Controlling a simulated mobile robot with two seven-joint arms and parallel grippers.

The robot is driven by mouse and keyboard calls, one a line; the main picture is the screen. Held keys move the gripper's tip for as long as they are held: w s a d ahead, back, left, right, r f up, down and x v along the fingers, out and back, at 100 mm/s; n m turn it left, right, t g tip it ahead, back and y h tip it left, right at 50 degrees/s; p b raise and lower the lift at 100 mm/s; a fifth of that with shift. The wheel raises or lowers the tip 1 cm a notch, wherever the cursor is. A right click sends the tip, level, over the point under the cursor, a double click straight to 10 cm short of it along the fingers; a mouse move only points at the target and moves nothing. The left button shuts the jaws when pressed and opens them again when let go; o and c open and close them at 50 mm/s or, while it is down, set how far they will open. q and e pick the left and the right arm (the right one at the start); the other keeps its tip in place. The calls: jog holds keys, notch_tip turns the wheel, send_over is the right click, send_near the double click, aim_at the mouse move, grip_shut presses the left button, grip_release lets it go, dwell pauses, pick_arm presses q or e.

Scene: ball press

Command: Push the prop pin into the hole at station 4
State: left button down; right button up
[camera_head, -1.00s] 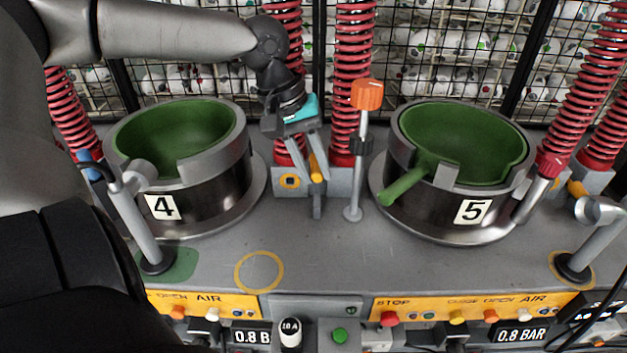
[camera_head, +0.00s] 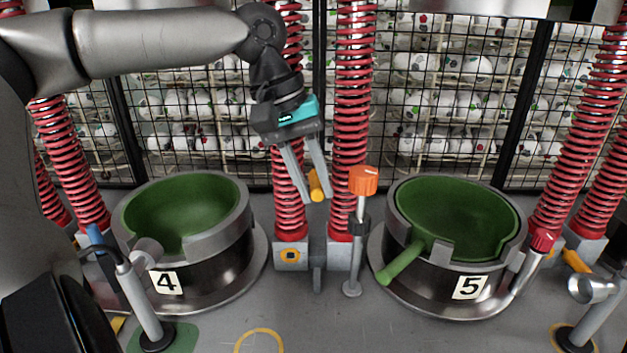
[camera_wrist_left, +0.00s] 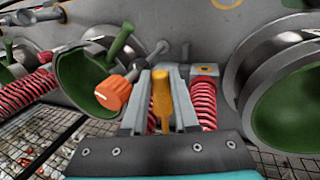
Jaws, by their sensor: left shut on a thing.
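My left gripper (camera_head: 312,198) is shut on the prop pin (camera_head: 316,186), a short yellow-orange pin held crosswise between the fingertips. The pin also shows in the left wrist view (camera_wrist_left: 162,100), between the two grey fingers. The hole block (camera_head: 290,256) is a grey block with a yellow-ringed dark hole, right of the station 4 bowl. In the head view the gripper appears above and slightly right of it, with a gap. The block also shows in the left wrist view (camera_wrist_left: 205,71), beyond the fingers and right of the pin. My right gripper is out of view.
The station 4 press bowl (camera_head: 185,275) stands left, the station 5 bowl (camera_head: 450,280) right. An orange-knobbed post (camera_head: 362,181) rises close to the gripper's right. Red springs (camera_head: 352,100) stand directly behind the gripper, before a wire cage of balls.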

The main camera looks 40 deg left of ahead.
pick_arm(q)
jog(key=s+d, duration=0.4)
jog(key=s, duration=0.1)
jog(key=shift+d+p, duration=0.15)
jog(key=shift+p, duration=0.2)
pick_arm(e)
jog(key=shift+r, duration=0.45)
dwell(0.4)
